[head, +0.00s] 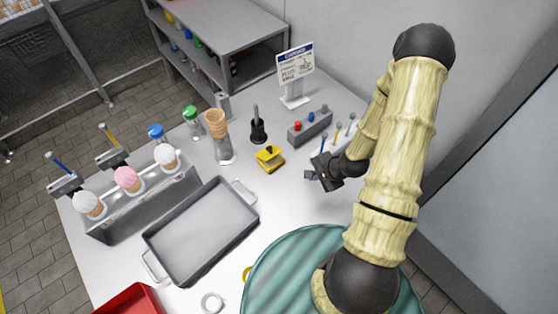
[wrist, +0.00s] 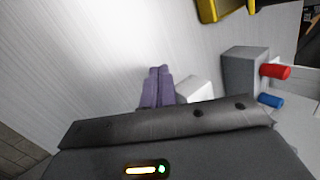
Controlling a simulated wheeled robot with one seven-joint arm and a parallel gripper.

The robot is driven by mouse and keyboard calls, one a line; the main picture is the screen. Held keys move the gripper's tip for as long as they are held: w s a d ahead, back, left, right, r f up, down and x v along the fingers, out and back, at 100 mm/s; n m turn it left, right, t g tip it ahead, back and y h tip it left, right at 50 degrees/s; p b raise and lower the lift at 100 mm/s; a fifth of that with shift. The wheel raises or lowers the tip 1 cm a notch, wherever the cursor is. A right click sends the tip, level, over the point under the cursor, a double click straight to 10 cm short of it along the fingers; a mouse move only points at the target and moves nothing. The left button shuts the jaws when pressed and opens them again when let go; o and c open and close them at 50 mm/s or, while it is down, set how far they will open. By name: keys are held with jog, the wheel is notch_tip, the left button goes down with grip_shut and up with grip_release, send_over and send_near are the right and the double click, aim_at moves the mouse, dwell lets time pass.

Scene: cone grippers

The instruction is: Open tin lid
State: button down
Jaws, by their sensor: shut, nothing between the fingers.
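A small yellow tin (head: 270,157) with a dark knob on top stands on the white table, left of my gripper. Its yellow edge shows at the top of the wrist view (wrist: 218,8), where most of it is cut off. Whether its lid is shut is too small to tell. My gripper (head: 311,175) is right of the tin and apart from it. In the wrist view its purple fingers (wrist: 158,70) are together, with nothing between them.
A grey block with red and blue knobs (head: 310,127) stands behind the tin and gripper. A black holder (head: 258,130) is close behind the tin. A grey tray (head: 200,235) and ice-cream cone rack (head: 150,205) lie left. Bare table lies in front of the tin.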

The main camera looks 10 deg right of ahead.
jog(key=a+m+y, duration=0.1)
jog(key=s+a+m+t, duration=0.1)
jog(key=m, duration=0.1)
jog(key=a+m+t+y, duration=0.1)
jog(key=m, duration=0.1)
jog(key=shift+s+a+f+y+p, duration=0.15)
jog(key=shift+s+a+y+p, duration=0.05)
jog(key=shift+s+y+p, duration=0.15)
jog(key=shift+a+m+t+y, duration=0.3)
jog(key=shift+m+t, duration=0.3)
jog(key=shift+m, duration=0.4)
jog(key=m+t, duration=0.1)
jog(key=m, duration=0.1)
jog(key=a+r+m+t, duration=0.1)
jog(key=m, duration=0.1)
jog(key=r+m+t+p, duration=0.1)
jog(key=m, duration=0.1)
jog(key=shift+s+a+m+y, duration=0.1)
jog(key=shift+a+m+y, duration=0.2)
jog(key=shift+y, duration=0.05)
jog(key=r+m+t, duration=0.1)
jog(key=m+t, duration=0.1)
jog(key=shift+r+m, duration=0.1)
jog(key=shift+m, duration=0.3)
jog(key=shift+w+a, duration=0.1)
jog(key=shift+w, duration=0.1)
jog(key=p+x, duration=0.3)
jog(key=x, duration=0.6)
jog(key=shift+w+a, duration=0.1)
jog(key=shift+w, duration=0.25)
